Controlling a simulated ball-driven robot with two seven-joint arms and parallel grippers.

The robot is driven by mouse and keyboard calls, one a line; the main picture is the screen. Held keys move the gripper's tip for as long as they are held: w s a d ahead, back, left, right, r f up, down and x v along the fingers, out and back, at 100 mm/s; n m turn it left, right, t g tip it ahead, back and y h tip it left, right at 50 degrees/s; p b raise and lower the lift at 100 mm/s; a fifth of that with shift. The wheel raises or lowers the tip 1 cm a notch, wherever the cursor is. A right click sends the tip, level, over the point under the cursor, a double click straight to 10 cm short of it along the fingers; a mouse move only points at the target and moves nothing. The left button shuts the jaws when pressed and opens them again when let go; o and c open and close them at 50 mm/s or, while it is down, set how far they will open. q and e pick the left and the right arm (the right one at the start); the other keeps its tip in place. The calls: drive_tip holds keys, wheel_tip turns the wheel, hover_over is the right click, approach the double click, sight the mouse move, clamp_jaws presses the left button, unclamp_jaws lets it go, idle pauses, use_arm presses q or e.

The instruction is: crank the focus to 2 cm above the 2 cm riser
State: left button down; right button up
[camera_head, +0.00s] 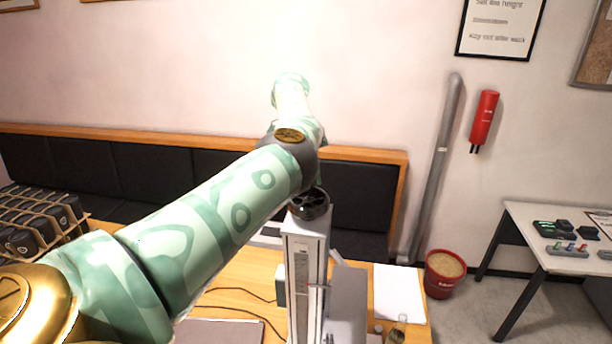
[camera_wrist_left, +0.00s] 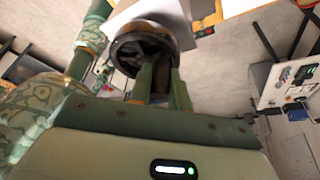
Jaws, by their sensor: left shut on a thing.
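The laser marker's upright column (camera_head: 304,270) stands on the wooden table, with a scale on its front face. A dark spoked crank wheel (camera_head: 309,204) sits on its top and also shows in the left wrist view (camera_wrist_left: 143,45). My left arm crosses the head view and hides part of the wheel's surroundings. In the left wrist view my left gripper (camera_wrist_left: 161,78) is shut on a dark part at the wheel's rim, seemingly its crank handle. The riser and the laser's focus cannot be made out. My right gripper is not in view.
A white sheet (camera_head: 398,293) and a small brush-like item (camera_head: 397,330) lie right of the column. Black cables (camera_head: 235,290) run across the table (camera_head: 250,272) to its left. A red bucket (camera_head: 444,274) and a side table (camera_head: 535,225) stand farther right.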

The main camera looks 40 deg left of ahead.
use_arm(q)
drive_tip(key=m, duration=0.1)
drive_tip(key=d+m+g, duration=0.1)
drive_tip(key=m, duration=0.3)
drive_tip(key=shift+w+d+g+y, duration=0.15)
drive_tip(key=shift+w+g+y, duration=0.1)
drive_tip(key=shift+g+y, duration=0.15)
drive_tip(key=shift+d+m, duration=0.1)
drive_tip(key=shift+m, duration=0.4)
drive_tip(key=c, duration=1.3)
unclamp_jaws()
